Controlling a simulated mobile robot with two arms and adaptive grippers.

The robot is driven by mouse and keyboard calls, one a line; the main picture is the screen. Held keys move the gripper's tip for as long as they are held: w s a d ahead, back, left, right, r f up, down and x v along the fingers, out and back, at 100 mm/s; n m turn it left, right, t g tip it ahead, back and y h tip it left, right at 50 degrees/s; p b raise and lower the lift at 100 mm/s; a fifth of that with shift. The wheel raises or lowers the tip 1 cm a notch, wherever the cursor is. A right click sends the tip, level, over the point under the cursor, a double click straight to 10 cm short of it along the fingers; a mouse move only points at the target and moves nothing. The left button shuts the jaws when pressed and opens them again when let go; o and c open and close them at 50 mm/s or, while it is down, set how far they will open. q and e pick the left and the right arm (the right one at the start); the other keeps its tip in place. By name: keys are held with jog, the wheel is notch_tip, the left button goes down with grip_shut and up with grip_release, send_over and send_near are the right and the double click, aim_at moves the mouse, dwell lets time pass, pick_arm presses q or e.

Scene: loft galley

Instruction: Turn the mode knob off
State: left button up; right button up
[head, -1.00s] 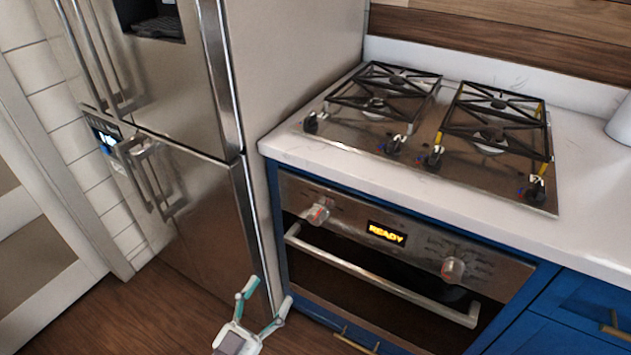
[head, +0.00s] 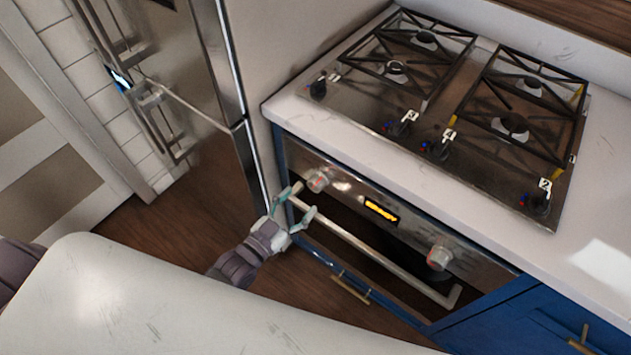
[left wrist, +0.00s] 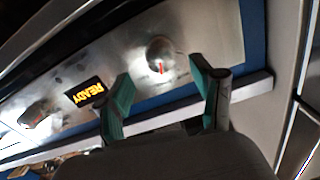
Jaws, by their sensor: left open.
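The oven front has a left knob (head: 318,181) and a right knob (head: 440,257), both with red marks; I cannot tell from lettering which is the mode knob. My left gripper (head: 297,202) is open and empty, just below and left of the left knob. In the left wrist view the left knob (left wrist: 160,54) shows a red line and sits beyond the open fingers (left wrist: 166,95), apart from them. The right knob (left wrist: 35,115) is farther off at the left there. My right gripper is not in view.
A display (head: 381,209) is lit between the knobs. The oven handle bar (head: 370,250) runs just below the panel, close to my left gripper. The hob (head: 470,90) with several knobs is above on the white counter (head: 375,135). The steel fridge (head: 195,70) stands left.

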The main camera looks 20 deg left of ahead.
aim_at(313, 188)
pick_arm(q)
jog(key=x, duration=0.7)
jog(key=shift+s, duration=0.1)
jog(key=c, duration=1.1)
jog(key=shift+c, duration=0.2)
